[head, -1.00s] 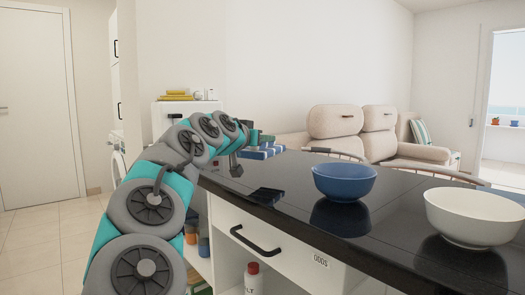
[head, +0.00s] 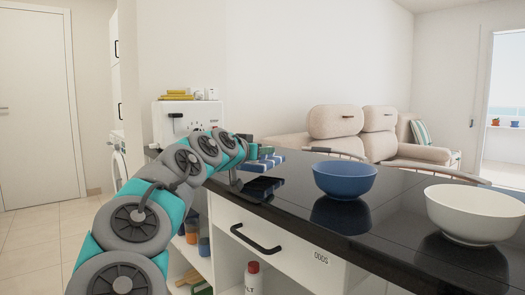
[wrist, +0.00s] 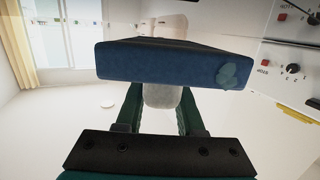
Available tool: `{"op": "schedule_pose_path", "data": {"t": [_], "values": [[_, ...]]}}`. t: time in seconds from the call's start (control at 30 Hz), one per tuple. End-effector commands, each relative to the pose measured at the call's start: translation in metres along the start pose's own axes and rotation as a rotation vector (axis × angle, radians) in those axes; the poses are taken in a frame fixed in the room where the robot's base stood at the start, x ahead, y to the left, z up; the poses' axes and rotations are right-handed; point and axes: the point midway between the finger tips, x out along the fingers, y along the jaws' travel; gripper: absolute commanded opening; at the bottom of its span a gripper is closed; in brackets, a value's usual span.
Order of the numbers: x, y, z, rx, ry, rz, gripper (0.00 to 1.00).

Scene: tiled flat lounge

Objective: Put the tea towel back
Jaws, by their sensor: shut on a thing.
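The tea towel (head: 264,163), blue with pale stripes, is a folded bundle above the far left end of the dark counter in the head view. My gripper (head: 255,153) is shut on it. In the wrist view my gripper's green fingers (wrist: 163,112) reach up to the towel (wrist: 170,66), which spans both fingertips as a blue band with a pale blotch. A dark reflection shows below it on the counter; I cannot tell whether the towel touches the top. A pale rounded thing between the fingers is unclear.
The glossy dark counter (head: 400,220) holds a blue bowl (head: 344,180) and a white bowl (head: 475,213). Below is a drawer marked ODDS (head: 290,240) and open shelves with bottles. A white appliance with a knob (head: 185,116) stands behind my arm. Chair backs line the far edge.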

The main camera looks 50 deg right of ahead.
Motion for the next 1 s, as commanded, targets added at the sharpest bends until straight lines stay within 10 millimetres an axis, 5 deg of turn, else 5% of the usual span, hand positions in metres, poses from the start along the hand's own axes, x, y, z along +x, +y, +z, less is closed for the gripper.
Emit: {"op": "schedule_pose_path", "data": {"t": [0.07, 0.1, 0.37, 0.63, 0.8, 1.0], "values": [[0.005, 0.003, 0.012, -0.001, -0.018, 0.011, 0.00], [0.006, 0.003, 0.013, -0.001, -0.019, 0.012, 0.38], [0.008, 0.005, 0.017, -0.002, -0.026, 0.016, 0.67], [0.009, 0.006, 0.020, -0.002, -0.033, 0.020, 0.67], [0.008, 0.005, 0.005, -0.002, -0.030, 0.018, 0.67], [-0.030, 0.003, 0.002, -0.001, -0.019, 0.011, 0.67]]}}
